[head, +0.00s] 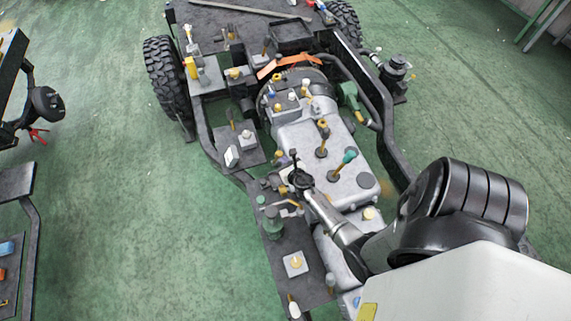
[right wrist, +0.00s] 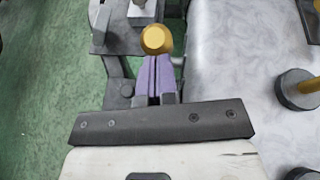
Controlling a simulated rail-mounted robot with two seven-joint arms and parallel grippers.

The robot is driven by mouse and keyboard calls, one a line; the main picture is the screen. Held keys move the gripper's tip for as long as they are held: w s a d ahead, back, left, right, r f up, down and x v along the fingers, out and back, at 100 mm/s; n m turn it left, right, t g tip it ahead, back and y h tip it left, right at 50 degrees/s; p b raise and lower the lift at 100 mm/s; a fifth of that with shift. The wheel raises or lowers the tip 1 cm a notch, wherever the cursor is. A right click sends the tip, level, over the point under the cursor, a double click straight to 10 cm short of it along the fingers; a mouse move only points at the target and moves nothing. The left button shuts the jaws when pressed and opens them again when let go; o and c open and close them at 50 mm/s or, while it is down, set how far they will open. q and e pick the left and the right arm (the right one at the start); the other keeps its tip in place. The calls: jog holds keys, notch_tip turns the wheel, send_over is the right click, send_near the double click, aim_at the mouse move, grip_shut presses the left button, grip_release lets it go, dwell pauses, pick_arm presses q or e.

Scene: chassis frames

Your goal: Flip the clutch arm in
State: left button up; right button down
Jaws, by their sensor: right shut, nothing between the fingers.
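My right arm comes in from the lower right in the head view, and its gripper (head: 298,178) is over the left edge of the grey gearbox casing (head: 305,135). In the right wrist view the purple fingers (right wrist: 154,78) are closed together with nothing between them. A gold round knob (right wrist: 156,40) shows just past the fingertips; I cannot tell whether they touch it. I cannot tell for sure whether this knob belongs to the clutch arm. The lever or stem below it is hidden by the fingers. My left gripper is in neither view.
A dark side plate (head: 299,256) carries a green cylinder (head: 272,222). Frame rails and wheels surround this. Open green floor (head: 110,200) lies left.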

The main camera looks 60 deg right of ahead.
jog(key=w+d+r, duration=0.1)
jog(key=w+d+r+p, duration=0.1)
jog(key=w+d, duration=0.1)
jog(key=w+d+r, duration=0.1)
jog(key=shift+w+d+p, duration=0.25)
jog(key=shift+p, duration=0.05)
pick_arm(q)
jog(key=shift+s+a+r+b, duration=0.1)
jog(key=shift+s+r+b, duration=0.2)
jog(key=shift+b, duration=0.45)
pick_arm(e)
jog(key=w+d, duration=0.4)
jog(key=d, duration=0.1)
jog(key=shift+w, duration=0.25)
jog(key=shift+d, duration=0.1)
pick_arm(q)
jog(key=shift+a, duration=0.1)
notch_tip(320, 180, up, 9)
jog(key=p, duration=0.9)
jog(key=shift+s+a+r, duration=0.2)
pick_arm(e)
jog(key=s+a+r, duration=0.3)
jog(key=s+r, duration=0.2)
jog(key=r, duration=0.3)
jog(key=shift+a+r, duration=0.3)
jog(key=shift+a, duration=0.05)
